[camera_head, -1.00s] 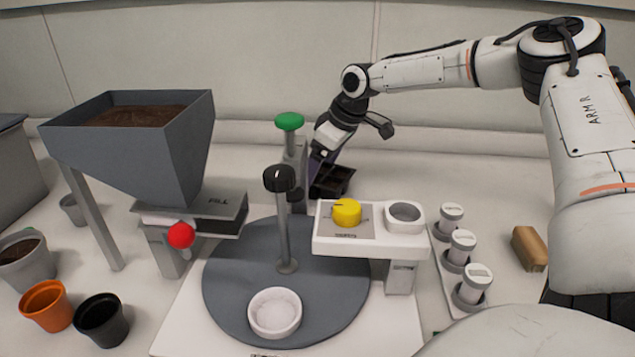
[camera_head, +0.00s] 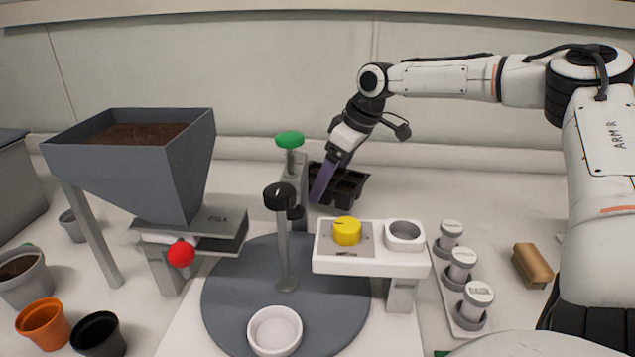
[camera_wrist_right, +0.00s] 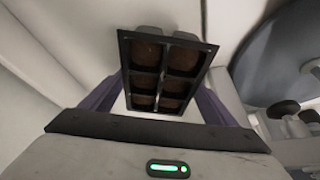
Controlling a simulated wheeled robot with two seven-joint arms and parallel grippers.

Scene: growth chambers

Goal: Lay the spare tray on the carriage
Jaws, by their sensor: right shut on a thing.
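The black multi-cell tray (camera_head: 350,192), with brown soil in its cells, is behind the green-topped post in the head view. My right gripper (camera_head: 322,183) reaches down to it from the back right. In the right wrist view, the tray (camera_wrist_right: 123,62) is between the purple fingers and the gripper is shut on it. I cannot tell whether the tray touches the surface below. No part is clearly identifiable as the carriage. My left gripper is not in view.
A grey soil hopper (camera_head: 185,165) stands left. A round grey turntable (camera_head: 235,300) carries a white dish (camera_head: 275,331). The green-topped post (camera_head: 290,141), a white stand with a yellow knob (camera_head: 347,231) and capped cylinders (camera_head: 461,264) are nearby.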

